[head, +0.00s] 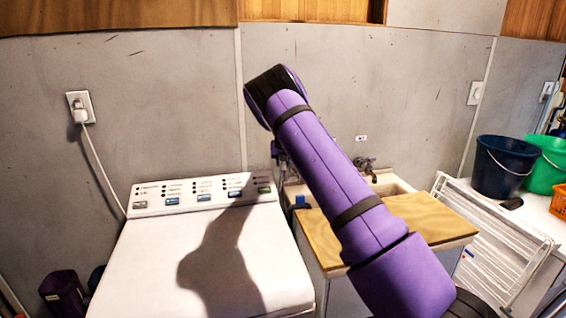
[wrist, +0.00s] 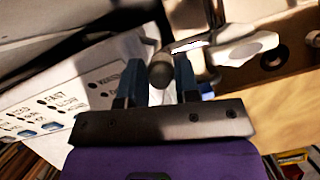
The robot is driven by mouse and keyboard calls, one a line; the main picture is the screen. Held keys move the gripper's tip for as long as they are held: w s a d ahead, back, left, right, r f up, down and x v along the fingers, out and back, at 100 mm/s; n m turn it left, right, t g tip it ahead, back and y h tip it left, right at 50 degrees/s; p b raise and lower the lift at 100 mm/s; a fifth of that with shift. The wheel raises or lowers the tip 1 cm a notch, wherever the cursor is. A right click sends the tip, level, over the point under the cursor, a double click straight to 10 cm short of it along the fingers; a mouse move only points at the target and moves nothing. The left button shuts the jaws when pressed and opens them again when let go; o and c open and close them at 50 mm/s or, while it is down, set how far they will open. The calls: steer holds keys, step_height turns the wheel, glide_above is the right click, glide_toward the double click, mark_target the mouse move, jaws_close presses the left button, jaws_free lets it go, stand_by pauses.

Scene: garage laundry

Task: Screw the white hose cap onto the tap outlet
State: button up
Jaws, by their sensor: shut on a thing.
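In the head view my gripper (head: 279,155) hangs at the end of the purple arm, small and partly shadowed, between the washer and the sink. The tap (head: 366,166) stands at the back of the sink, to the right of the gripper. In the wrist view two dark blue fingers (wrist: 157,88) close on a pale piece (wrist: 167,94), which looks like the white hose cap and is mostly hidden. A dark rounded end (wrist: 160,71), seemingly the tap outlet, lies between the fingertips at the end of a shiny pipe (wrist: 200,42). I cannot tell whether cap and outlet touch.
The white washer (head: 150,260) with its button panel is left of the sink; the panel (wrist: 70,100) also lies close by in the wrist view. A wooden board (head: 430,220) covers the sink's front. A drying rack (head: 490,240) and buckets (head: 505,165) stand at right.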

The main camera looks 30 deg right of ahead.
steer(key=o, duration=1)
steer(key=v, duration=1)
steer(key=shift+s+r, duration=0.1)
steer(key=shift+r, duration=0.3)
steer(key=shift+f, duration=0.1)
steer(key=shift+w+d+f, duration=0.3)
steer(key=shift+w+f, duration=0.3)
steer(key=shift+f, duration=0.3)
steer(key=shift+w+d+f, duration=0.25)
steer(key=shift+w+f, duration=0.4)
steer(key=shift+f, duration=0.25)
steer(key=shift+w+d+f, duration=0.3)
steer(key=shift+w+f, duration=0.3)
steer(key=shift+f, duration=0.3)
